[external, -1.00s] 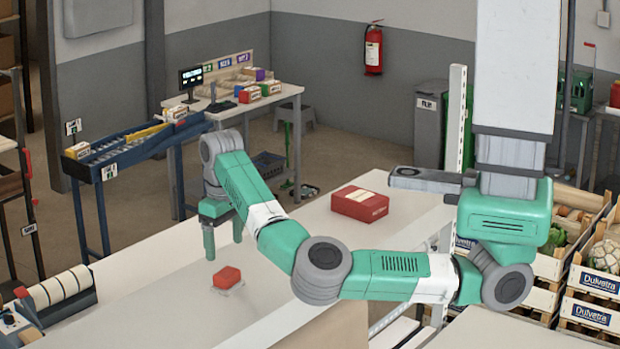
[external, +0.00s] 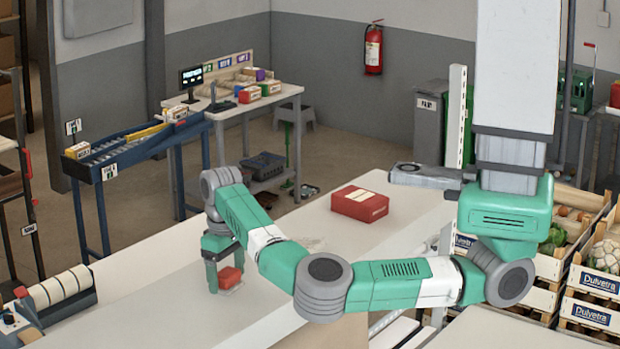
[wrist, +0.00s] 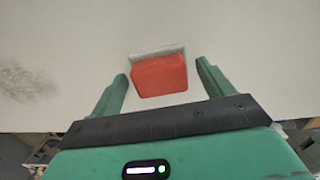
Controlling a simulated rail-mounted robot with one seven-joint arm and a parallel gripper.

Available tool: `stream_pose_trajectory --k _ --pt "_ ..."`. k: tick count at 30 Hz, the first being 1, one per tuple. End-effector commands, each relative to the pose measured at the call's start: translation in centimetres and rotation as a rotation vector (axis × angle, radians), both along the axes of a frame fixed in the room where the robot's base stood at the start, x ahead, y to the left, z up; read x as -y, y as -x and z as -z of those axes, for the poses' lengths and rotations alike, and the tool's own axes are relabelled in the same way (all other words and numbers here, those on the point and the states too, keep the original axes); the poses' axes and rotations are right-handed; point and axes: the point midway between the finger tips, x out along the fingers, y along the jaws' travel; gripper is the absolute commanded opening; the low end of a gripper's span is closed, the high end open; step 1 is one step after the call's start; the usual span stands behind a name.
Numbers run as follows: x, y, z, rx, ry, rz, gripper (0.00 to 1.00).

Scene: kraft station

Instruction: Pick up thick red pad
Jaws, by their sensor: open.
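The thick red pad (external: 230,278) is a small red block with a pale grey base, lying on the white bench top (external: 150,319). In the wrist view the pad (wrist: 160,76) sits between the ends of my two green fingers, with a gap on each side. My gripper (external: 224,279) is open and low over the bench, around the pad. In the wrist view my gripper (wrist: 163,78) shows both fingers apart, with nothing held. Part of the pad is hidden by the fingers in the external view.
A larger red box (external: 359,204) with a pale top lies farther right on the bench. A device with white rollers (external: 55,292) stands at the left. Crates of vegetables (external: 590,300) are at the right. The bench around the pad is clear.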

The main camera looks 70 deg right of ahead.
Motion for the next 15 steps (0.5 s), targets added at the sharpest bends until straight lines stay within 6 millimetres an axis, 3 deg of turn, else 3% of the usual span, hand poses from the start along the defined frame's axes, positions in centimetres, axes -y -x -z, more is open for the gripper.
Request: stream_pose_trajectory --k 2,8,15 --pt "0.01 -0.01 0.00 0.000 0.000 0.000 0.78" --pt "0.01 -0.01 -0.03 0.000 0.000 0.000 0.40" --pt "0.02 -0.02 -0.09 0.001 0.000 0.001 0.40"
